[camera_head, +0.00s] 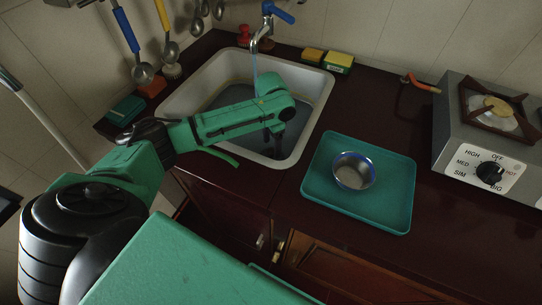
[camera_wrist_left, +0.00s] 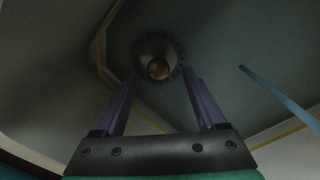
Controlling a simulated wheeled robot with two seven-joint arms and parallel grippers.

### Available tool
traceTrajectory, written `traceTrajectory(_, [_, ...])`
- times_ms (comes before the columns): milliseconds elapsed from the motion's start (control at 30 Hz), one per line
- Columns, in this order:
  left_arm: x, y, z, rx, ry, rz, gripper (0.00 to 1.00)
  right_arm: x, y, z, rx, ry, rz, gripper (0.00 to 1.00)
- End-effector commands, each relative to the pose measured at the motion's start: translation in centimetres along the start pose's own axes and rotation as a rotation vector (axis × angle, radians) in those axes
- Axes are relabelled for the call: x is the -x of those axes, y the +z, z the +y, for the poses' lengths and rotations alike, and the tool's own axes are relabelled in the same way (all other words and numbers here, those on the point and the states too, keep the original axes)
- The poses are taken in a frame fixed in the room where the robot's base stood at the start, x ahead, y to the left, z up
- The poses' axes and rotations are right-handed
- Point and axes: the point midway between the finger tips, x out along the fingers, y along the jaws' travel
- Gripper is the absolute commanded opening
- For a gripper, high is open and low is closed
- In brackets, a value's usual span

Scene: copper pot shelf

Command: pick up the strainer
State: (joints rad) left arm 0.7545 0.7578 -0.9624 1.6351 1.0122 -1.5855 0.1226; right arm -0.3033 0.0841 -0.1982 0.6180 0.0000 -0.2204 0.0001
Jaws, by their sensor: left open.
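The strainer (camera_wrist_left: 158,48) is a round dark metal piece with small holes around its rim and a brass-coloured centre. It sits at the sink floor in the left wrist view. In the head view my arm and the depth of the sink hide it. My left gripper (camera_head: 277,148) points down into the sink (camera_head: 305,136). In the left wrist view its two purple fingers (camera_wrist_left: 160,76) are open and apart, with the strainer showing just beyond and between the tips. Nothing is between the fingers. My right gripper is out of view.
A faucet (camera_head: 262,36) stands behind the sink, with a thin blue stream (camera_wrist_left: 280,100) beside my gripper. A teal tray (camera_head: 388,214) with a metal bowl (camera_head: 353,172) lies right of the sink. A stove (camera_head: 462,130) stands farther right. Ladles (camera_head: 143,72) hang at left.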

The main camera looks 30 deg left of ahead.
Motion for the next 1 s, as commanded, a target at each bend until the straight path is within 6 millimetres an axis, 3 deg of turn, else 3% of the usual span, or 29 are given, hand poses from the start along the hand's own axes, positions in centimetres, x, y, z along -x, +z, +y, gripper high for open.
traceTrajectory(200, [-3.7, 0.2, 0.1, -0.001, 0.001, -0.002, 0.73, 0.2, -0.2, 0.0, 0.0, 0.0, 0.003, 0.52])
traceTrajectory(400, [-3.9, 0.2, 0.0, -0.001, 0.0, 0.0, 0.73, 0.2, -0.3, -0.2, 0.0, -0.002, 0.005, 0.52])
traceTrajectory(467, [-3.9, 0.2, 0.0, -0.001, 0.0, 0.0, 0.54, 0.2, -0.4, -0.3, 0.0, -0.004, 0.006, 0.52])
traceTrajectory(600, [-3.9, 0.2, 0.0, -0.001, 0.0, 0.0, 0.0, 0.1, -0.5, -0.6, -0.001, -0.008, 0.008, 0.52])
traceTrajectory(1000, [-3.4, 0.2, 0.0, -0.002, 0.0, 0.001, 0.0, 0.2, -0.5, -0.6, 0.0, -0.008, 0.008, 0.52])
